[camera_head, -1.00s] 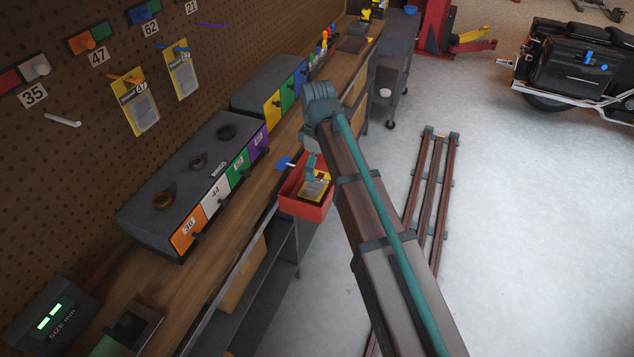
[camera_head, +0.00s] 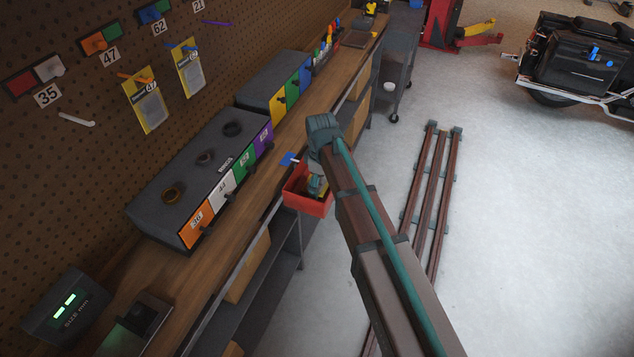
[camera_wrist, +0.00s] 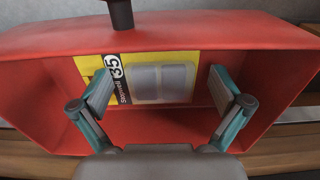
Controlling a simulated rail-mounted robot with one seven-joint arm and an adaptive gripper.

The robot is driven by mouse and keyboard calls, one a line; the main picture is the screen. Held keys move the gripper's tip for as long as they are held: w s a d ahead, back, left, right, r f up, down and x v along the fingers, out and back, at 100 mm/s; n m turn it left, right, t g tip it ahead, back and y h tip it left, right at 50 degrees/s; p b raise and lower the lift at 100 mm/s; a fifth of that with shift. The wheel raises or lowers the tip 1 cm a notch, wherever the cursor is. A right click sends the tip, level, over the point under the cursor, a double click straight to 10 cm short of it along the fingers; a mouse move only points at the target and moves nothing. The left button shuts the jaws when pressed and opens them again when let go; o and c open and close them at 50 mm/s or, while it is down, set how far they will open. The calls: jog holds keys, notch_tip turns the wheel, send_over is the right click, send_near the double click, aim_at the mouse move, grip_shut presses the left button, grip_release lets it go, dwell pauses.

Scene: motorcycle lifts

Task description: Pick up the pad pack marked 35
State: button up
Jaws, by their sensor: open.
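The pad pack marked 35 (camera_wrist: 162,79) is a yellow card with a grey clear-fronted blister and a black-and-white label. It lies in a red bin (camera_wrist: 188,28), which also shows in the head view (camera_head: 308,205). In the wrist view my gripper (camera_wrist: 170,92) is open, its two fingers on either side of the pack, with the left finger over the label end. I cannot tell whether the fingers touch it. In the head view my arm partly hides the bin and pack.
The bin sits at the front edge of the wooden bench (camera_head: 243,228). A grey drawer unit (camera_head: 190,165) stands on the bench behind it. Other packs hang on the pegboard (camera_head: 150,107). The floor (camera_head: 520,220) to the right is largely clear.

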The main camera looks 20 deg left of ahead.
jog(key=shift+f, duration=0.15)
jog(key=shift+s, duration=0.1)
jog(key=c, duration=1.2)
jog(key=shift+c, duration=0.6)
jog(key=shift+d, duration=0.1)
